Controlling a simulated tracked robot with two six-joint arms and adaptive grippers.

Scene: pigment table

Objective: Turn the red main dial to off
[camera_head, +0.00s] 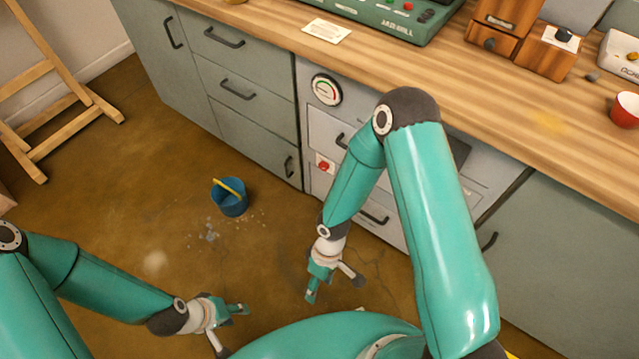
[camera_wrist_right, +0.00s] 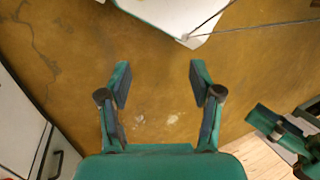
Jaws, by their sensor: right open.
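The red main dial (camera_head: 324,164) sits on a small white plate on the grey cabinet front, below a round gauge (camera_head: 326,90). It is small in the head view, and I cannot tell which setting it points to. My right gripper (camera_head: 334,288) is open and empty above the floor, in front of the cabinet and well below the dial in the picture. Its spread fingers (camera_wrist_right: 158,76) show in the right wrist view with only floor between them. My left gripper (camera_head: 234,330) is open and empty at the lower left, apart from the dial.
A blue bucket (camera_head: 231,199) stands on the floor left of my right gripper. Drawer handles (camera_head: 374,218) stick out from the cabinet near the dial. The wooden worktop (camera_head: 440,75) overhangs it and carries a green device (camera_head: 390,18). A wooden easel (camera_head: 55,85) stands far left.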

